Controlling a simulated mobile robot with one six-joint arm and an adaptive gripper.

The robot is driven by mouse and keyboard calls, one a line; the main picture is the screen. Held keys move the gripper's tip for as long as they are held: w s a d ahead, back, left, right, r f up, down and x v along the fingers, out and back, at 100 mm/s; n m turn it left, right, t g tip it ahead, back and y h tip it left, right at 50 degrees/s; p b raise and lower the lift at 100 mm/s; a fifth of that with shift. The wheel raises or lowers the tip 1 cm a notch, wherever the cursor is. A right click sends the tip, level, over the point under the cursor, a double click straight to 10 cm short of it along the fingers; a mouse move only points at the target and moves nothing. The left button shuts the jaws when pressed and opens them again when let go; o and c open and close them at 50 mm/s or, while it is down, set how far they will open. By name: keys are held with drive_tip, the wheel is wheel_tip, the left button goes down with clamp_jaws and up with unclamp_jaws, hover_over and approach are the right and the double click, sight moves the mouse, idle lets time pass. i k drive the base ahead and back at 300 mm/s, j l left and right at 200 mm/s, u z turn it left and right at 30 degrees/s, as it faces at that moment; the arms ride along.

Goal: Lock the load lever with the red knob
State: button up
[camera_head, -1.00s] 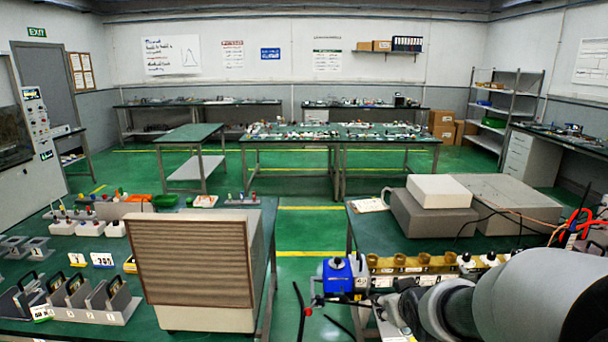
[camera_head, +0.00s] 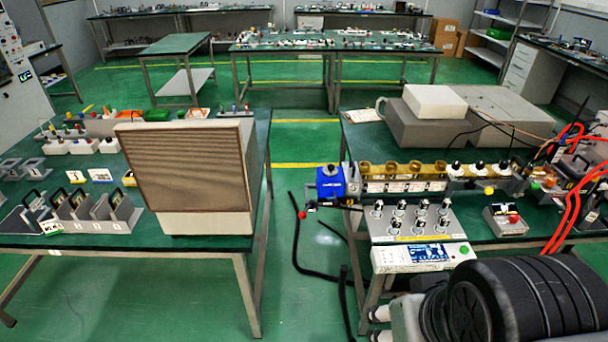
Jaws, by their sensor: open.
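A small red knob (camera_head: 302,215) shows at the left edge of the right bench, on what looks like a short dark lever beside a blue unit (camera_head: 331,183). The lever itself is too small to read clearly, and I cannot tell whether it is locked. The blue unit sits at the left end of a row of brass-coloured parts (camera_head: 402,172). Part of my arm fills the bottom right corner, well to the right of and nearer than the knob. I cannot make out my gripper in this view.
A panel of silver knobs (camera_head: 410,220) and a white instrument (camera_head: 424,257) lie at the right bench's front. A small box with a red button (camera_head: 505,219) and red cables (camera_head: 572,200) are further right. Black hoses (camera_head: 303,255) hang in the aisle. A large vented box (camera_head: 190,180) stands left.

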sight(303, 214)
drive_tip(key=i+l+u, duration=0.2)
drive_tip(key=i, duration=0.15)
drive_tip(key=i+u, duration=0.2)
drive_tip(key=i, duration=0.2)
drive_tip(key=i+l+u, duration=0.2)
drive_tip(key=i+l, duration=0.1)
drive_tip(key=i, duration=0.05)
